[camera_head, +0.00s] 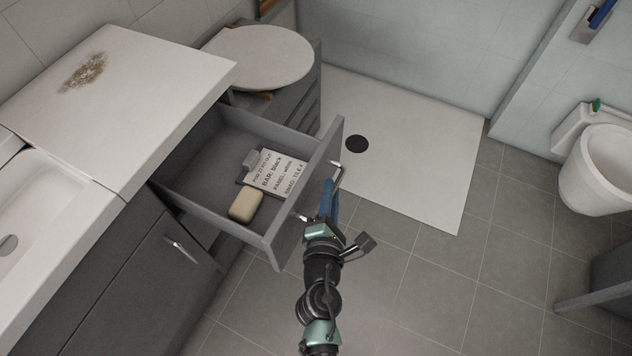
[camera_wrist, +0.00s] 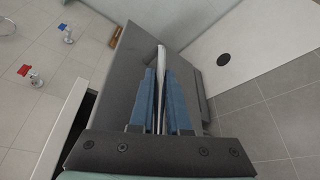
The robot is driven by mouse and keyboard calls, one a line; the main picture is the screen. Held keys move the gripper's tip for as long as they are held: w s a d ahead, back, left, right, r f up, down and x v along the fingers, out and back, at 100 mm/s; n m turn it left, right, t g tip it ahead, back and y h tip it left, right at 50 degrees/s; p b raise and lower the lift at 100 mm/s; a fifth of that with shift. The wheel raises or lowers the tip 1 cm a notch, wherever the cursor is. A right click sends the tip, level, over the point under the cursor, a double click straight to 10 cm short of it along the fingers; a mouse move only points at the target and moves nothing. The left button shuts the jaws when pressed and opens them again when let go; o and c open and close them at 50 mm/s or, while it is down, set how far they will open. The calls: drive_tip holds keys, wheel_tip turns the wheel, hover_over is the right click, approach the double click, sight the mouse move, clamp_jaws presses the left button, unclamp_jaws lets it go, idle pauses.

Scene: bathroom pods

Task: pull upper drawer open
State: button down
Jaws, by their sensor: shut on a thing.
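The upper drawer (camera_head: 307,205) is grey and stands pulled out from the cabinet below the white countertop, its inside showing. Its metal bar handle (camera_head: 338,171) is on the outer face of the front panel. My gripper (camera_head: 329,192), with blue fingers, is at this handle. In the wrist view my gripper (camera_wrist: 162,85) has a finger on each side of the handle (camera_wrist: 161,58) and is shut on it. Part of the handle is hidden by the fingers. A beige soap bar (camera_head: 245,206) and a printed card on a dark clipboard (camera_head: 270,173) lie in the drawer.
A grey cabinet front with a handle (camera_head: 181,250) is left of the drawer. A round-topped stool or bin (camera_head: 262,55) stands behind it. A white shower tray (camera_head: 415,150) and a toilet (camera_head: 598,175) lie to the right. Tiled floor (camera_head: 425,270) between is clear.

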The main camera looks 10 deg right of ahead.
drive_tip(key=shift+s+d+f, duration=0.1)
drive_tip(key=shift+s+d, duration=0.2)
drive_tip(key=c, duration=0.9)
unclamp_jaws()
drive_tip(key=b+v, duration=0.2)
drive_tip(key=v, duration=1.1)
